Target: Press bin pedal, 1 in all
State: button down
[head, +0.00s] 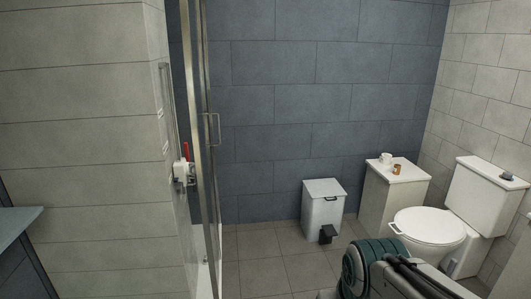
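A light grey pedal bin (320,208) stands on the tiled floor against the dark blue wall, right of the picture's middle. Its lid looks closed, with a small dark handle at the upper front. The black pedal (328,234) is low at its front, near the floor. Bin and pedal are in plain view, with nothing in front of them. I cannot make out my gripper in the head view.
A dark green ribbed roll beside a grey form with black bars is at the bottom right; I cannot tell what these are. A white cabinet (375,203) and toilet (432,226) stand right of the bin. A metal-framed shower screen stands left. Floor (270,262) before the bin is clear.

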aim_at(330, 230)
jog(key=u, duration=0.15)
jog(key=i, duration=1.55)
jog(key=z, duration=0.4)
jog(key=i, duration=1.6)
jog(key=z, duration=1)
jog(key=i, duration=0.6)
jog(key=z, duration=0.25)
